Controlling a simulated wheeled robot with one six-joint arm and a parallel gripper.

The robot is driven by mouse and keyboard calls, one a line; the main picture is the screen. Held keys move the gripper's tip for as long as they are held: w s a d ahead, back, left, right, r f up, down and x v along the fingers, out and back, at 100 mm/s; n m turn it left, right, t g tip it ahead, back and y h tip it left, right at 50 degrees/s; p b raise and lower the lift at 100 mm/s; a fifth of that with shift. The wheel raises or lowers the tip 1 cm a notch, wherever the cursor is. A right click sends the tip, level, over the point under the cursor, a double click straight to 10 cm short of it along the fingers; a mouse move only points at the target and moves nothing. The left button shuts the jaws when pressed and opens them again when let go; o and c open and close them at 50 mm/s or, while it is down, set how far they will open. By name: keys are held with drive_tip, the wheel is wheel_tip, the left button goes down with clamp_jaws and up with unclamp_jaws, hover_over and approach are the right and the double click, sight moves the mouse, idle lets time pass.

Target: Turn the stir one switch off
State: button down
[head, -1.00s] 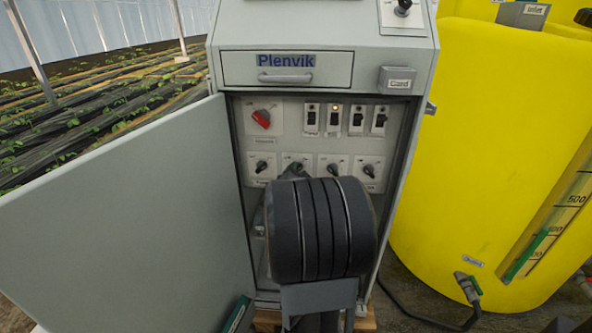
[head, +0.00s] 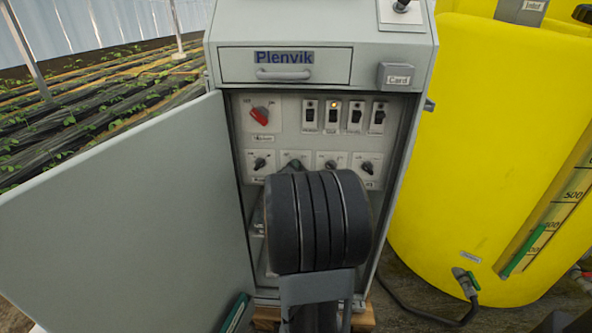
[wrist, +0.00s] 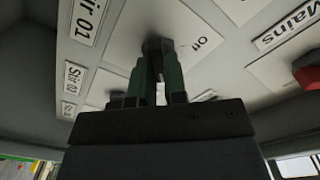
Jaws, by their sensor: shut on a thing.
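The stir one switch is a dark rotary knob (wrist: 157,44) on a white plate in the cabinet's lower row. In the wrist view the "Stir 01" label (wrist: 86,18) is beside its plate and the word "Off" is printed to the right of the knob. My gripper (wrist: 156,58) is shut on the knob, with its green-padded fingers on either side. The knob's exact angle is hard to tell.
Above are the red mains switch (head: 260,115) and several rocker switches (head: 333,115). The open cabinet door (head: 120,210) stands at left, a yellow tank (head: 470,130) at right.

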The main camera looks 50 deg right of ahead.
drive_tip(key=shift+w+a+n+b, duration=0.15)
drive_tip(key=shift+n+b, duration=0.55)
drive_tip(key=shift+n, duration=3.7)
drive_tip(key=shift+w+a+n+b, duration=0.1)
drive_tip(key=shift+n+b, duration=0.6)
drive_tip(key=shift+n, duration=4)
drive_tip(key=c, duration=1.2)
unclamp_jaws()
drive_tip(key=shift+o, duration=0.2)
